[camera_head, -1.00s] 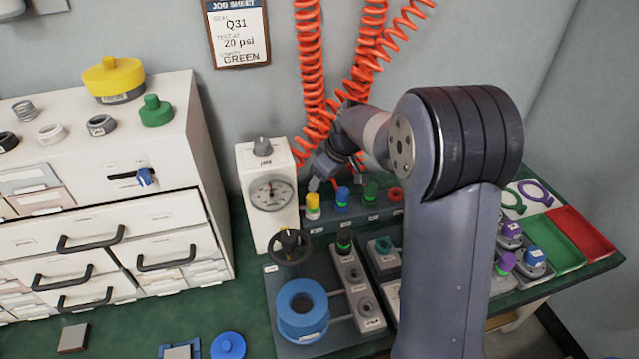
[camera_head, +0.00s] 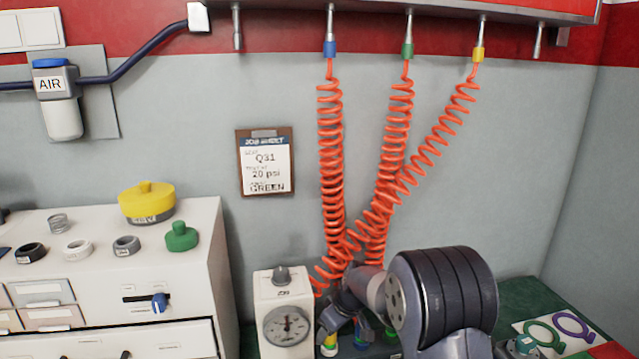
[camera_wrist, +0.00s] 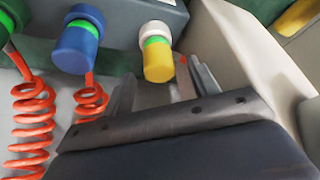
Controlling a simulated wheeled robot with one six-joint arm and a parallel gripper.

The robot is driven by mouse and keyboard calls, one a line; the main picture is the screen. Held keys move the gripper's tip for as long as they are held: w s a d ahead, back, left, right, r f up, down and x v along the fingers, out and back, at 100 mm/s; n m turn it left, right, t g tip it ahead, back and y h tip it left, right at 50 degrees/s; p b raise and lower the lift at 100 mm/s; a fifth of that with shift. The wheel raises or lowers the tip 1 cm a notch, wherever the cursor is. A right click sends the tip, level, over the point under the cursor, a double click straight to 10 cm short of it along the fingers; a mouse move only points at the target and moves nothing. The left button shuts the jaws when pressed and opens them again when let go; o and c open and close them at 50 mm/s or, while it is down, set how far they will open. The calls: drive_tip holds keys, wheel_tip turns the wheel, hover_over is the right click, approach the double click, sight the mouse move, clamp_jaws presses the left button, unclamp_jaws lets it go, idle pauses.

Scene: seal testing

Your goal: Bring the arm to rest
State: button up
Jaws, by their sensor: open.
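My gripper (camera_wrist: 160,78) is open in the wrist view, with nothing visible held between its fingers. A yellow fitting with a green band (camera_wrist: 158,55) is just beyond the fingers; I cannot tell whether they touch. A blue fitting with a green band (camera_wrist: 77,45) is to its left. In the head view my arm reaches from the lower right toward the gauge box (camera_head: 283,308), and my gripper (camera_head: 338,322) is low beside it, partly hidden. The yellow fitting (camera_head: 328,342) shows just below it.
Orange coiled hoses (camera_head: 331,150) hang from the overhead rail (camera_head: 370,8) down behind my arm. A white drawer cabinet (camera_head: 210,250) stands left, with a yellow-capped part (camera_head: 146,200) on top. A job sheet (camera_head: 265,163) is on the wall. The bench front is out of view.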

drive_tip(key=shift+x, duration=1.05)
drive_tip(key=shift+r+p, duration=0.4)
drive_tip(key=shift+r, duration=0.05)
